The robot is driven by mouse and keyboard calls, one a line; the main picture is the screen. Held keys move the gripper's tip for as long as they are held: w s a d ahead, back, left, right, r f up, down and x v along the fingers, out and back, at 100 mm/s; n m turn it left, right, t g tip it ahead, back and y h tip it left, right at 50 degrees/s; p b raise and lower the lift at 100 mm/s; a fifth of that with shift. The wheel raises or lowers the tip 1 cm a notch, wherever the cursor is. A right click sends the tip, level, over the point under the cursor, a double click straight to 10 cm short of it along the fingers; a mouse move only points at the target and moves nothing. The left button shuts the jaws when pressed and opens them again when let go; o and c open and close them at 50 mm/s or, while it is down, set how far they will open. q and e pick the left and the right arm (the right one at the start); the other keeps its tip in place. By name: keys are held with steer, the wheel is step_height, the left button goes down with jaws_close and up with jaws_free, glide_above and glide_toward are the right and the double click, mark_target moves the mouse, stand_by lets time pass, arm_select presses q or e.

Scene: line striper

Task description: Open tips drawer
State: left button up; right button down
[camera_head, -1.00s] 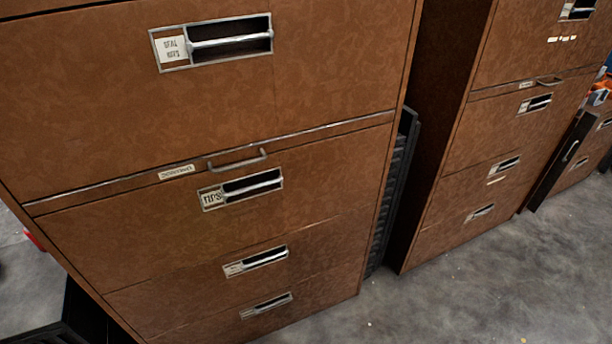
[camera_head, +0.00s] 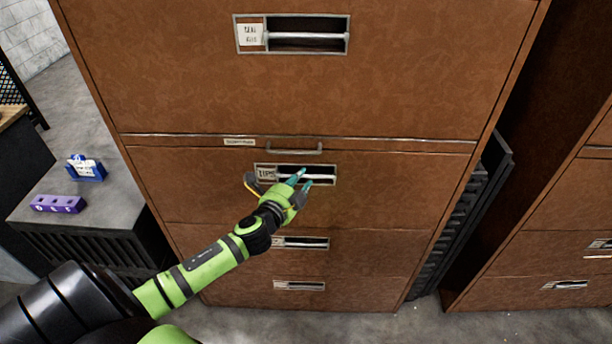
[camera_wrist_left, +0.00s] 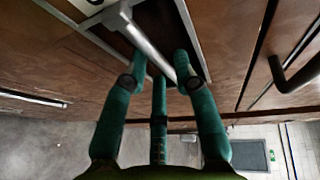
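The tips drawer (camera_head: 390,190) is a brown front flush with its cabinet, shut, with a "TIPS" label (camera_head: 266,174) left of its recessed handle. The handle (camera_head: 322,177) is a pale metal bar in a framed slot. My left gripper (camera_head: 302,181) is at this handle, its teal fingertips over the slot and hiding part of it. In the left wrist view the fingers (camera_wrist_left: 160,68) are spread apart, with the bar (camera_wrist_left: 137,40) running diagonally between the fingertips. I cannot tell whether they touch the bar. My right gripper is not in view.
A thin pull handle (camera_head: 294,150) sits just above the tips drawer. More drawers lie above and below. A low dark cabinet (camera_head: 60,215) with a purple block (camera_head: 58,204) and a blue holder (camera_head: 86,169) stands left. Another brown cabinet (camera_head: 540,240) stands right.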

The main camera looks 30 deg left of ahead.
arm_select(q)
steer(key=shift+x, duration=0.9)
steer(key=shift+w+d, duration=0.1)
steer(key=shift+w, duration=0.15)
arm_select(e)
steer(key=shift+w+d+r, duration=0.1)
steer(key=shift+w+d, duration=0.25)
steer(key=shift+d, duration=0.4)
arm_select(q)
jaws_close()
steer(key=shift+s+f, duration=0.1)
